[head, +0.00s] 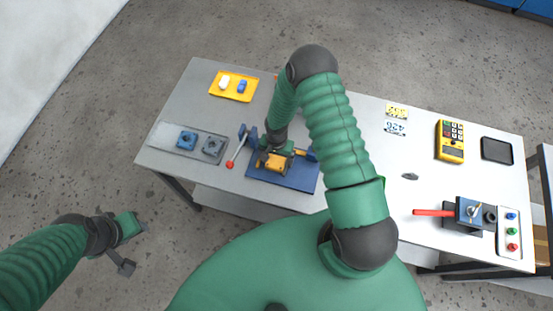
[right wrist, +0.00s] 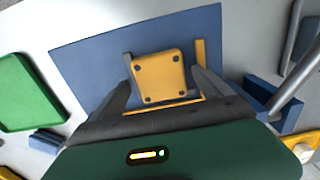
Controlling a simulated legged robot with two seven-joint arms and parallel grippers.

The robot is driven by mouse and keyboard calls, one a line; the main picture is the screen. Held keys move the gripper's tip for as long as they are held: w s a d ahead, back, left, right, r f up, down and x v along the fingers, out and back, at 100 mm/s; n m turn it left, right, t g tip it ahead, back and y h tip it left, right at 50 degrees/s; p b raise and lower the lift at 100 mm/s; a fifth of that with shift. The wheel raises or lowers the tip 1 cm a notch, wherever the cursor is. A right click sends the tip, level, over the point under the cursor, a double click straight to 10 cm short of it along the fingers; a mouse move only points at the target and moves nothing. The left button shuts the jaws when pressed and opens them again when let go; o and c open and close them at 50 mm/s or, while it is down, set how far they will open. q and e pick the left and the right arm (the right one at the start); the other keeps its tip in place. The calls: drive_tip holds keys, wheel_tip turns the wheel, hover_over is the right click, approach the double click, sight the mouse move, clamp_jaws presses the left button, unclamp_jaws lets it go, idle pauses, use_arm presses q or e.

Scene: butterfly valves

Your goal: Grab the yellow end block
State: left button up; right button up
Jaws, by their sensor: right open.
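The yellow end block (right wrist: 158,75), a squarish face with dark bolts at its corners, lies over a blue plate (right wrist: 85,60). My right gripper (right wrist: 162,82) is open, with one finger on each side of the block; I cannot tell whether either finger touches it. In the head view the block (head: 275,163) shows just below my right gripper (head: 278,152), partly covered by it. My left gripper (head: 133,243) is open and empty, off the table at the lower left.
A lever with a red knob (head: 230,164) stands left of the plate. A red-handled valve (head: 468,214), button panel (head: 510,232) and yellow keypad device (head: 450,142) are at right.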

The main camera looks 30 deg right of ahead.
drive_tip(key=shift+a, duration=0.15)
drive_tip(key=c, duration=0.5)
drive_tip(key=shift+w, duration=0.1)
drive_tip(key=c, duration=1.4)
